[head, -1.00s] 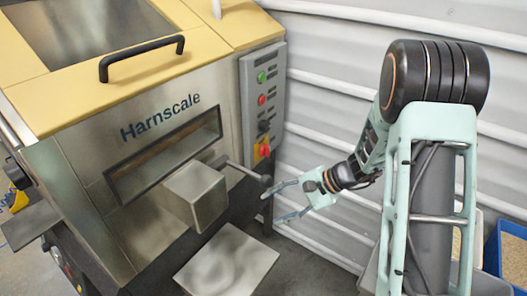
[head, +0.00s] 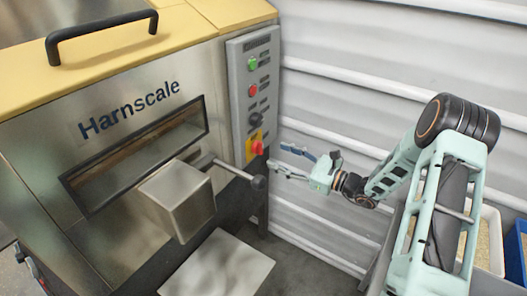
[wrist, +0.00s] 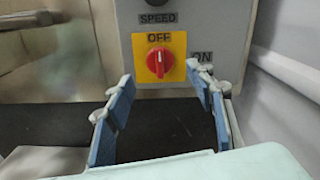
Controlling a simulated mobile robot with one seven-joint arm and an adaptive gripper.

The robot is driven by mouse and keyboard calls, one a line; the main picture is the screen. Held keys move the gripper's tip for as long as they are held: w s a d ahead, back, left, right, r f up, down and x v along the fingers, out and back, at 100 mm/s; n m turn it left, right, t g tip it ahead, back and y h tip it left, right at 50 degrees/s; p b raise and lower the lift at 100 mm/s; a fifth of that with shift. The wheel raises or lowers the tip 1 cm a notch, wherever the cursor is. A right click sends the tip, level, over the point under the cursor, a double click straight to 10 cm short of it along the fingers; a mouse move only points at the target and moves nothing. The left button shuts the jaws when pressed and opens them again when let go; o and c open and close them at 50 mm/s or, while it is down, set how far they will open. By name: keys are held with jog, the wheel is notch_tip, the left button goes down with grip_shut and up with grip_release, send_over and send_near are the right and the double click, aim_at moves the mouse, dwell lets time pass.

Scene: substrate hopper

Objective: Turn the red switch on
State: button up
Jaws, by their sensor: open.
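The red switch (wrist: 160,61) is a rotary knob on a yellow plate (wrist: 151,77) low on the grey control panel. In the wrist view its white pointer line stands upright, toward the OFF label (wrist: 159,38); the ON label (wrist: 202,56) is to its right. In the head view the red switch (head: 257,148) juts from the panel's lower end. My gripper (head: 281,160) is open and empty, to the right of the switch and apart from it. In the wrist view my gripper's fingers (wrist: 158,92) are spread, with the switch beyond and between them.
A lever with a dark ball knob (head: 259,183) sticks out below the panel, close to my gripper. A metal box-shaped chute (head: 178,203) is on the machine's front. A corrugated white wall (head: 355,75) stands behind my arm. Bins (head: 489,240) are at the lower right.

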aim_at(259, 148)
jog(key=x, duration=0.6)
jog(key=shift+w+a+b, duration=0.2)
jog(key=shift+a+b, duration=0.05)
jog(key=shift+b, duration=0.15)
jog(key=c, duration=1.2)
jog(key=shift+o, duration=0.2)
